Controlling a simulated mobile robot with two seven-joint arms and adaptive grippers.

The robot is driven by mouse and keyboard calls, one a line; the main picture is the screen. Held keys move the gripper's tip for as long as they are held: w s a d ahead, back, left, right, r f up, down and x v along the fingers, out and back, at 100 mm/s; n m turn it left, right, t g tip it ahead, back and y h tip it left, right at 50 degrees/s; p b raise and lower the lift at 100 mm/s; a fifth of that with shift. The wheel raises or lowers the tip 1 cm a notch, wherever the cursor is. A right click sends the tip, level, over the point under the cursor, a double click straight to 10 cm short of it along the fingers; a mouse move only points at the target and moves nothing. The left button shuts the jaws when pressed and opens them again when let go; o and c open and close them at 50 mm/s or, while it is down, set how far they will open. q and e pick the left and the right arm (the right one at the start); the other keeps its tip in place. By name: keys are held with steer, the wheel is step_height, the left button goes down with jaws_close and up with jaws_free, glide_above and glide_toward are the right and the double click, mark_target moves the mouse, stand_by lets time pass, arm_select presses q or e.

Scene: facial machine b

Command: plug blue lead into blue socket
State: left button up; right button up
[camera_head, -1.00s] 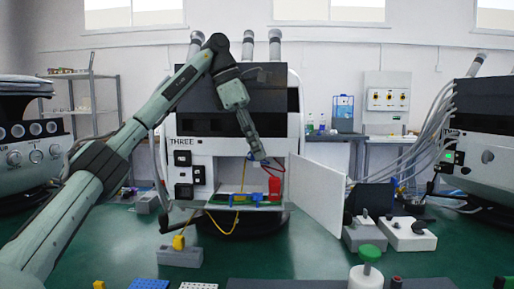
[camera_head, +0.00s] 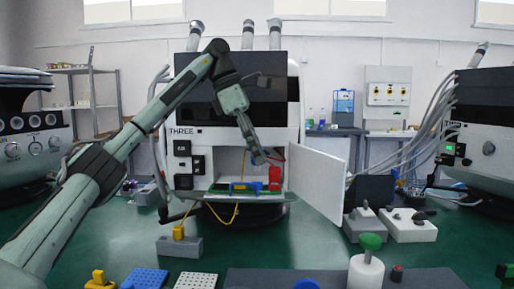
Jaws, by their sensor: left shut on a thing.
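My left gripper (camera_head: 262,158) is in front of the open compartment of the machine marked THREE (camera_head: 220,132), above a red block. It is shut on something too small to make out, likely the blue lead. A blue piece (camera_head: 245,187) sits low in the compartment, beside the red block (camera_head: 274,178); I cannot tell whether it is the blue socket. A thin red cable shows close to the gripper's fingertips. My right gripper is not in view.
The compartment's white door (camera_head: 319,183) stands open at the right. A yellow plug (camera_head: 178,232) on a grey block (camera_head: 180,247) has a yellow cable running to the machine. A green-topped post (camera_head: 368,262) and a blue studded plate (camera_head: 150,278) stand in front.

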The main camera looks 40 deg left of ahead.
mark_target(257, 168)
arm_select(q)
steer(key=shift+f, duration=0.65)
steer(key=shift+f+b, duration=0.45)
steer(key=shift+f, duration=0.7)
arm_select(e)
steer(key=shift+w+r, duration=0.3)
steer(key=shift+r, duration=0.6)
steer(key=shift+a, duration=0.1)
arm_select(q)
steer(key=shift+f, duration=0.2)
steer(key=o, duration=0.9)
steer(key=v, duration=1.2)
